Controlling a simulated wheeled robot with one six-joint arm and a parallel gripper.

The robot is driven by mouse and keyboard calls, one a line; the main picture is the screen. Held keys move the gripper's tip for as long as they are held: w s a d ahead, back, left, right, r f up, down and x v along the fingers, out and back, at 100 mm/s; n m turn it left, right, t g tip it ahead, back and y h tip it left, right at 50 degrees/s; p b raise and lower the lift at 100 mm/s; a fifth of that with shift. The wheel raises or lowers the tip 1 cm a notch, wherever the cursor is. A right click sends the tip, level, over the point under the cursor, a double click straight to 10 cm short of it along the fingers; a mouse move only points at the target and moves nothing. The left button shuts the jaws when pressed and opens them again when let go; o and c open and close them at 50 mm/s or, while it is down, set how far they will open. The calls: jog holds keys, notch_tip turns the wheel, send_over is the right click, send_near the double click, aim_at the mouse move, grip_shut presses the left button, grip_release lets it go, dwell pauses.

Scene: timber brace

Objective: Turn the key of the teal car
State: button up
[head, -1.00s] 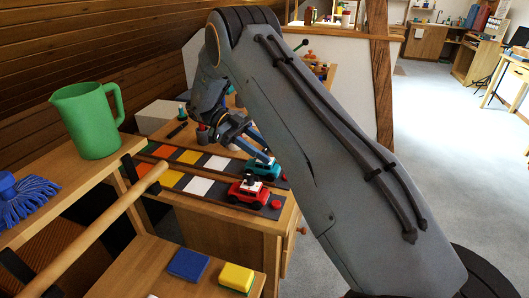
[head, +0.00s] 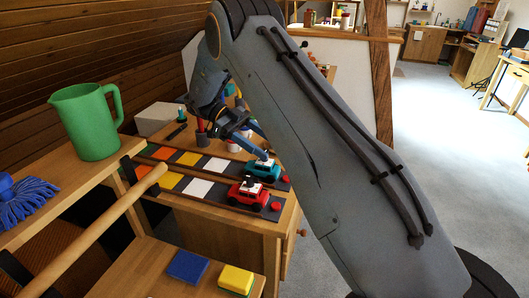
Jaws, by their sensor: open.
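The teal car (head: 262,171) stands at the right end of the rear track on the wooden desk. Its key is too small to make out. My gripper (head: 265,157) is at the top of the teal car, coming down from the upper left, with its jaws open. I cannot tell whether it touches the car, and my arm hides part of the area behind it. A red car (head: 248,194) stands on the front track, nearer to me.
The tracks carry coloured squares, with a white square (head: 199,187) near the red car. A green jug (head: 88,122) and a blue brush (head: 22,200) are on the left shelf. A wooden rail (head: 100,220) runs in front. Blue (head: 188,266) and yellow (head: 236,279) sponges lie below.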

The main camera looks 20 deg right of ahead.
notch_tip(320, 180, up, 6)
jog(key=shift+r+p, duration=0.1)
jog(key=shift+p, duration=0.5)
jog(key=shift+r+p, duration=0.6)
jog(key=shift+p, duration=0.35)
jog(key=shift+c, duration=0.2)
